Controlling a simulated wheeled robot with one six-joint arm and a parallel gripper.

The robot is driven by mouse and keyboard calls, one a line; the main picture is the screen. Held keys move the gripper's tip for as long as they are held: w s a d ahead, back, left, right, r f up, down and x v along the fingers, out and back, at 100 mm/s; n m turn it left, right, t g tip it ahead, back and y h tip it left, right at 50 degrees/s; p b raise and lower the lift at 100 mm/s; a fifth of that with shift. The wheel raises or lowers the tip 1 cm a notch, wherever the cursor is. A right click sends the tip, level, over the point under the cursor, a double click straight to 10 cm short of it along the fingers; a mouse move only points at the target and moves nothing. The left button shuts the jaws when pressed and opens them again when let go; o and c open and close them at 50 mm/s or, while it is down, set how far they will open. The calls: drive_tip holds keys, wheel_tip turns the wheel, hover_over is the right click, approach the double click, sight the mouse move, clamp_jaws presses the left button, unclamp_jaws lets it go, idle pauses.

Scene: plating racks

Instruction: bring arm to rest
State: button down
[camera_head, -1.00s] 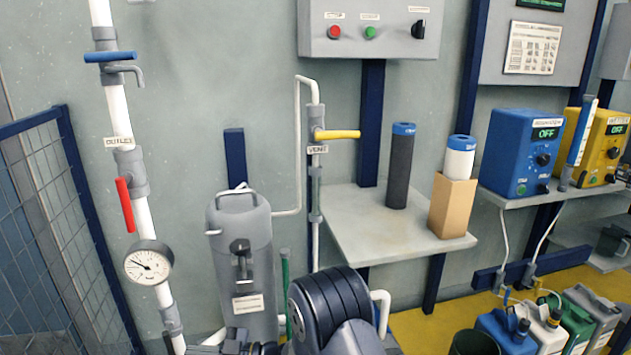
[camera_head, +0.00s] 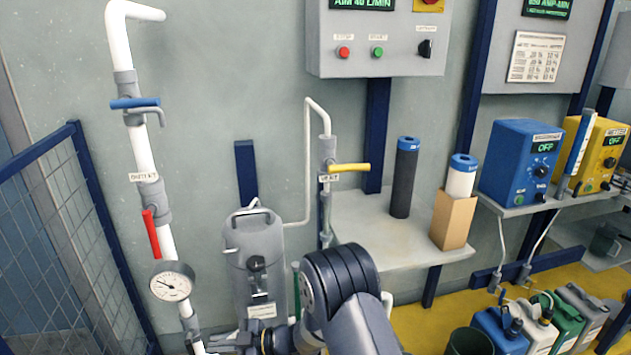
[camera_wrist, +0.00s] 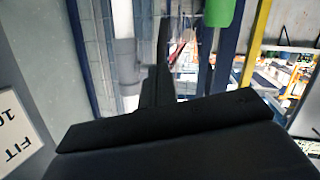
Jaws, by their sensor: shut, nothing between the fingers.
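My arm's dark, ribbed joint and grey link stand at the bottom middle of the head view, in front of the wall. My gripper cannot be made out clearly there. In the wrist view my gripper (camera_wrist: 160,82) shows as a dark, narrow shape above a broad black body; its fingers are together with nothing between them. A grey filter housing (camera_head: 257,268) stands left of my arm joint in the head view, its lower part partly covered by my arm.
A white pipe with a red-handled valve (camera_head: 151,233) and gauge (camera_head: 172,284) rises at left beside a mesh fence (camera_head: 60,240). A yellow-handled valve (camera_head: 350,167) is above my arm. A shelf (camera_head: 385,240) holds two cartridges. Several jugs (camera_head: 502,330) stand at lower right.

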drive_tip(key=shift+r+h+p, duration=0.4)
drive_tip(key=shift+r+p, duration=0.05)
drive_tip(key=shift+p, duration=0.25)
drive_tip(key=shift+f, duration=0.15)
